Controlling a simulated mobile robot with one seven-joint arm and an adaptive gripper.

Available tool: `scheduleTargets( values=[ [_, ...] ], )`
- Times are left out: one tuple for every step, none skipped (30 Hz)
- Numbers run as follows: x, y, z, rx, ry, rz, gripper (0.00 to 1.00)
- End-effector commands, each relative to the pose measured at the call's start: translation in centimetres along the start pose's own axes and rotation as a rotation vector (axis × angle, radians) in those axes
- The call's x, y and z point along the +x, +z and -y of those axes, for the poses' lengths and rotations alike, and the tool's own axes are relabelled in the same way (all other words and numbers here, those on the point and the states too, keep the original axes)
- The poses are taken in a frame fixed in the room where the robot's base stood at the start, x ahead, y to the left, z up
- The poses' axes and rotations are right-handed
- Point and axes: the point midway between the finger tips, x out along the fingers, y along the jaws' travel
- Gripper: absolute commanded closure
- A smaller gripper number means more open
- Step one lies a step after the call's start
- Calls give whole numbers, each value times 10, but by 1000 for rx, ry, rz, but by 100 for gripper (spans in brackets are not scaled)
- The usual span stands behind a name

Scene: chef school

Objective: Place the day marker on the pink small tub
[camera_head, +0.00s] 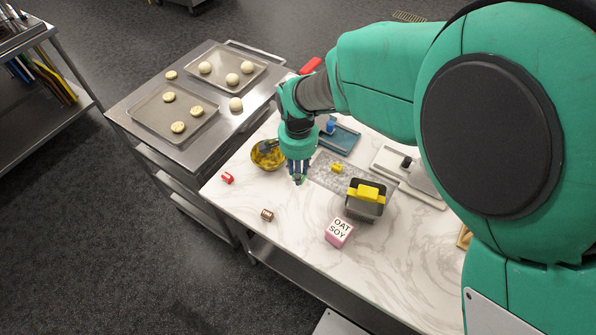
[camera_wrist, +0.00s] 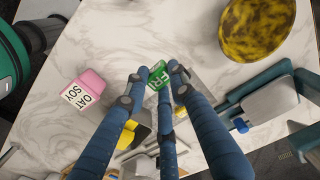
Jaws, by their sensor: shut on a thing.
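My gripper (camera_head: 298,178) is above the marble counter, between the yellow bowl and the pink tub. In the wrist view its fingers (camera_wrist: 160,72) are shut on a small green day marker (camera_wrist: 157,77) with white letters that look like "FRI". In the head view the fingers mostly hide the marker. The pink small tub (camera_head: 338,235) stands upright near the counter's front edge, its white label reading "OAT SOY". It also shows in the wrist view (camera_wrist: 88,86), left of the fingers and apart from them.
A dark tub with a yellow block (camera_head: 367,192) stands beside a grey perforated tray (camera_head: 325,172). A red marker (camera_head: 227,178) and a brown marker (camera_head: 267,215) lie on the counter. A yellow bowl (camera_head: 267,158) is left of my gripper. Marble around the pink tub is mostly clear.

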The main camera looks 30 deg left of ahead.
Motion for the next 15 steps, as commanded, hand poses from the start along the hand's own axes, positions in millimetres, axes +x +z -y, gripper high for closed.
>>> scheduleTargets(
  values=[
    [0,0,0,0,0,0,94],
    [0,0,0,0,0,0,94],
    [0,0,-1,0,0,0,94],
    [0,1,-1,0,0,0,94],
    [-1,1,-2,0,0,0,94],
    [-1,2,-4,0,0,0,94],
    [-2,3,-6,1,0,0,94],
    [-2,4,-8,1,0,0,94],
    [-4,6,-12,1,-1,-1,94],
    [-5,8,-15,1,-1,-1,94],
    [-6,10,-20,1,0,-1,94],
    [-7,13,-26,1,0,0,94],
    [-8,16,-31,2,1,0,94],
    [-9,18,-36,2,0,0,94],
    [-11,23,-45,2,0,0,94]
  ],
)
